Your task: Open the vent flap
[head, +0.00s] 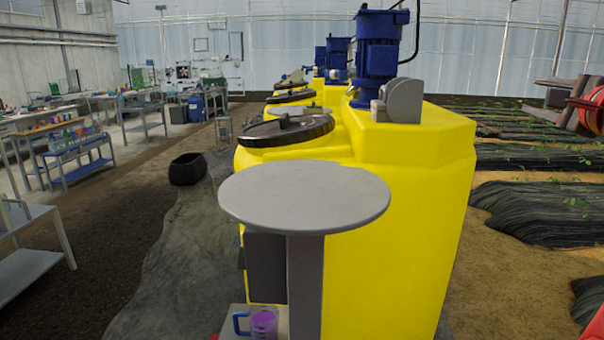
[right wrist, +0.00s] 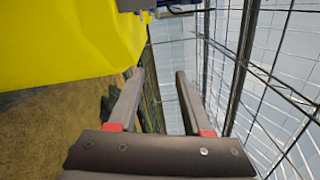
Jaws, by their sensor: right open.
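I cannot pick out the vent flap with certainty in either view. A grey rounded fitting (head: 399,101) sits on top of the nearest yellow tank (head: 400,230), beside a blue motor (head: 377,50); I cannot tell whether it is the flap. My right gripper (head: 552,100) is at the upper right edge of the head view, to the right of the tank and apart from it. In the right wrist view, its two fingers (right wrist: 160,73) are spread with nothing between them, and yellow tank surface (right wrist: 60,40) shows at upper left. My left gripper is not in view.
A grey round top on a post (head: 305,195) stands in front of the tank. A purple-filled jug (head: 263,323) is below it. Black tank lids (head: 287,131) and more blue motors lie behind. Benches stand left, covered plant rows (head: 545,205) right. A black tub (head: 187,169) sits on the floor.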

